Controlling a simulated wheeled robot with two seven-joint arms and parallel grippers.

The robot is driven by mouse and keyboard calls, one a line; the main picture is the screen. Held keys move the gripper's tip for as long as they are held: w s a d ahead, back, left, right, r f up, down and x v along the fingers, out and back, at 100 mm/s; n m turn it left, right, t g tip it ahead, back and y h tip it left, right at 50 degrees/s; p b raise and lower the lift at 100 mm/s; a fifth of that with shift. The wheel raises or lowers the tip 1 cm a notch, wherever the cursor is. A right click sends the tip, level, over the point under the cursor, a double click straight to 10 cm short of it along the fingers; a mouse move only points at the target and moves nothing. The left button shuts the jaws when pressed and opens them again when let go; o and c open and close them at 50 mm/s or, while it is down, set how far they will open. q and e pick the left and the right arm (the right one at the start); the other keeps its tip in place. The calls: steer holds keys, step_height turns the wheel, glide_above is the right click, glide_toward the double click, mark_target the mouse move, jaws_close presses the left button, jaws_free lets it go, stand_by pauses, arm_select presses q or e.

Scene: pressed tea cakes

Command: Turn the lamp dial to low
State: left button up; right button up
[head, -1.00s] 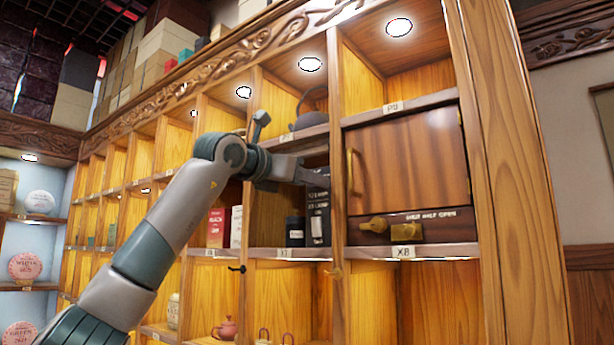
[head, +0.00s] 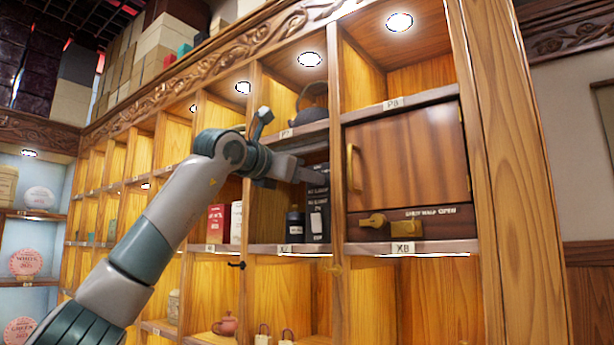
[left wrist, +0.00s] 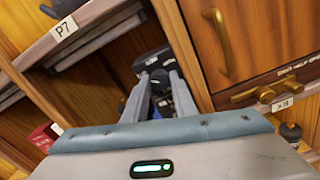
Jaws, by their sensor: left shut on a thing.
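The brass dial or knob (head: 373,225) sits on a dark wooden strip below a closed cabinet door, beside a brass plate; its small lettering is not clear enough to read surely. It also shows in the left wrist view (left wrist: 246,95). My left gripper (head: 322,177) is in the compartment to the left of that cabinet, apart from the dial. Its fingers reach the top of a tall black box (head: 317,215) and look shut on it; the box also shows in the wrist view (left wrist: 150,60). The fingertips are partly hidden. My right gripper is not in view.
A dark jar (head: 295,225) stands left of the black box. A wooden divider (head: 338,150) separates this compartment from the cabinet door (head: 408,160), which has a brass handle (head: 351,168). A dark kettle (head: 310,118) stands on the shelf above. Space before the cabinet is clear.

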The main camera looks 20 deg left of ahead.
arm_select(q)
steer(key=m+p, duration=0.3)
steer(key=m, duration=0.7)
steer(key=shift+m, duration=0.3)
stand_by(0.4)
steer(key=o, duration=1)
steer(key=shift+o, duration=0.2)
steer(key=shift+d, duration=0.1)
steer(key=shift+s, duration=0.1)
